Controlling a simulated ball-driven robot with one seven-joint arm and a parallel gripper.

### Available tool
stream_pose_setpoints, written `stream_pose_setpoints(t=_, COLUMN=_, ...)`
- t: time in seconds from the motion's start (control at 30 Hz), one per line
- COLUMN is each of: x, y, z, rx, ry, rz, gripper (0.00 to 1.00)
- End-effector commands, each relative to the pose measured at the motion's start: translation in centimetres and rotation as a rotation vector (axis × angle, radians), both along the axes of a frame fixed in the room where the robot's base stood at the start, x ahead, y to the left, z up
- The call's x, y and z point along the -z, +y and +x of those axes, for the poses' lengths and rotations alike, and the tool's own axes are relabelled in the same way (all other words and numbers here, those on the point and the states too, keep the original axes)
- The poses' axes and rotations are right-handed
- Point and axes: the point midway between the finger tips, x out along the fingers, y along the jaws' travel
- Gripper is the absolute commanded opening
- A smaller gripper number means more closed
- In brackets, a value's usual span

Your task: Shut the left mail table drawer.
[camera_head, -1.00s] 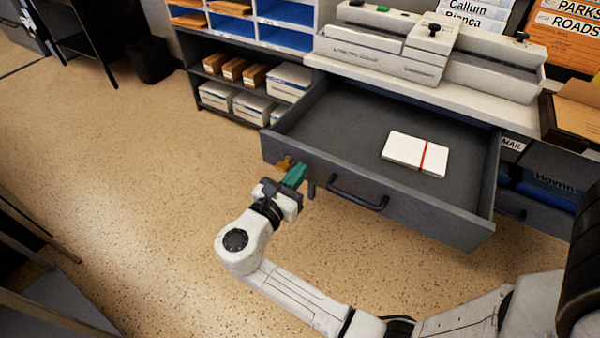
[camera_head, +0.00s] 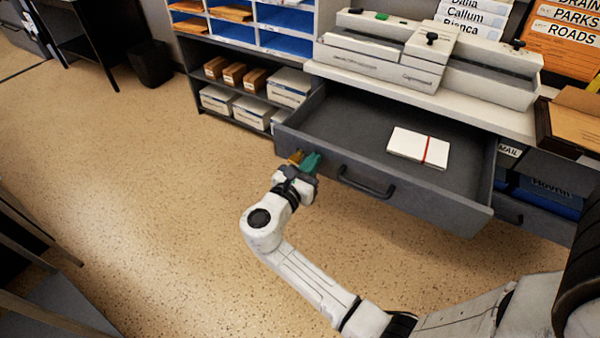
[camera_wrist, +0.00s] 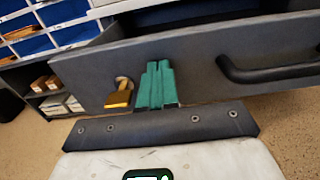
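The left mail table drawer (camera_head: 410,198) is open, sticking out from under the white worktop, with a dark handle (camera_head: 366,183) on its grey front. My gripper (camera_head: 311,163) has its green fingertips at the left part of the drawer front, left of the handle. In the wrist view the fingers (camera_wrist: 155,86) are together with nothing between them and appear to touch the front. A brass padlock (camera_wrist: 120,95) hangs on the front just left of the fingers. It also shows in the head view (camera_head: 295,157).
A white notepad with a red band (camera_head: 418,148) lies inside the drawer. A white machine (camera_head: 425,60) stands on the worktop above. Shelves with boxes (camera_head: 240,105) are at left. The speckled floor before the drawer is clear.

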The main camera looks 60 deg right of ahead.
Motion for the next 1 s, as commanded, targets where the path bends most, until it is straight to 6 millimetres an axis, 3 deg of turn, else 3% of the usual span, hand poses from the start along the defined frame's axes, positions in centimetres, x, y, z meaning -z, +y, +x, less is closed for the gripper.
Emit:
stream_pose_setpoints(t=0.6, x=0.2, y=-17.5, z=0.4, rx=0.008, ry=-0.004, rz=-0.001, gripper=0.00)
stream_pose_setpoints(t=1.0, x=0.3, y=-26.7, z=0.8, rx=0.005, ry=-0.003, rz=0.000, gripper=0.00)
